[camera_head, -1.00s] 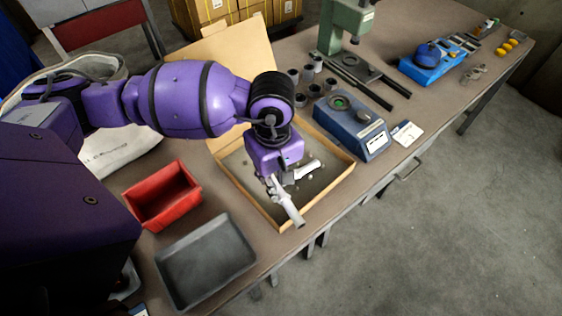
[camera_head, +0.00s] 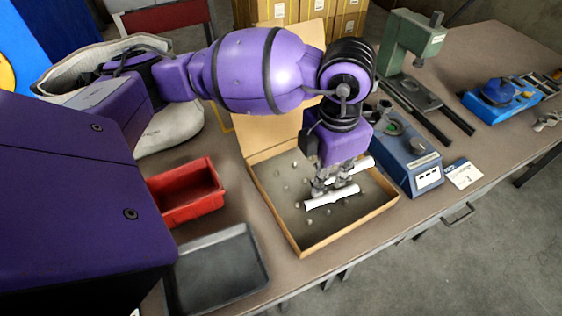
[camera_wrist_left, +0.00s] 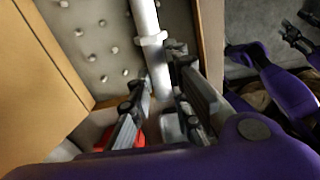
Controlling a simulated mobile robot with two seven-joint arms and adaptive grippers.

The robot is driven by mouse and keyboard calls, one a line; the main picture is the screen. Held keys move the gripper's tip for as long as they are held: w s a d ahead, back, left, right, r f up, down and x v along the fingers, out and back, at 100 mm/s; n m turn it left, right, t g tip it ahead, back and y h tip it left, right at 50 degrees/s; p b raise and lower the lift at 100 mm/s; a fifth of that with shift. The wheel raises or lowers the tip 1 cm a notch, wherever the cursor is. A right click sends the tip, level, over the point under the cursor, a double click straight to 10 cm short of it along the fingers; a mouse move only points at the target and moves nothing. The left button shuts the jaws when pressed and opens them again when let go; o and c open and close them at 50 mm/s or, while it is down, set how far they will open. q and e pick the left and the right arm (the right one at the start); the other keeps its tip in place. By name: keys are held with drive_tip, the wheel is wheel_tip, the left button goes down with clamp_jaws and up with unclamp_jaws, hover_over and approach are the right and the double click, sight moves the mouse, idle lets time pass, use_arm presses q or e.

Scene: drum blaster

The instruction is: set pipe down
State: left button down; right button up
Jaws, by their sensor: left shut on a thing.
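My left gripper (camera_head: 326,186) points down inside a shallow cardboard box (camera_head: 277,212) and is shut on a white pipe (camera_head: 336,197). The pipe lies roughly level across the box, low over its grey, studded floor. I cannot tell whether it touches the floor. In the left wrist view the pipe (camera_wrist_left: 146,18), with a collar, runs from the top edge down between the fingers (camera_wrist_left: 164,98). A second white pipe (camera_head: 364,163) shows partly behind the gripper.
A red bin (camera_head: 188,193) and a grey tray (camera_head: 222,270) stand left of the box. A blue device (camera_head: 415,165) and a green press (camera_head: 411,42) stand to its right. Purple and black arm parts show at the right of the left wrist view; no fingers are clear there.

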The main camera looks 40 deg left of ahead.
use_arm(q)
drive_tip(key=w+a+f, duration=0.3)
drive_tip(key=a, duration=0.3)
hover_over(293, 176)
drive_tip(key=f, duration=0.3)
drive_tip(key=d+f, duration=0.1)
drive_tip(key=f, duration=0.1)
drive_tip(key=shift+s+p, duration=0.25)
drive_tip(key=shift+p, duration=0.05)
drive_tip(key=shift+w+a+f, duration=0.15)
drive_tip(key=shift+a+f, duration=0.2)
drive_tip(key=shift+w+a+f, duration=0.1)
drive_tip(key=shift+a+f, duration=0.1)
drive_tip(key=shift+f, duration=1.6)
drive_tip(key=shift+f, duration=0.2)
drive_tip(key=c, duration=1.9)
unclamp_jaws()
drive_tip(key=shift+r, duration=0.1)
wheel_tip(293, 176, up, 12)
drive_tip(key=shift+r, duration=0.1)
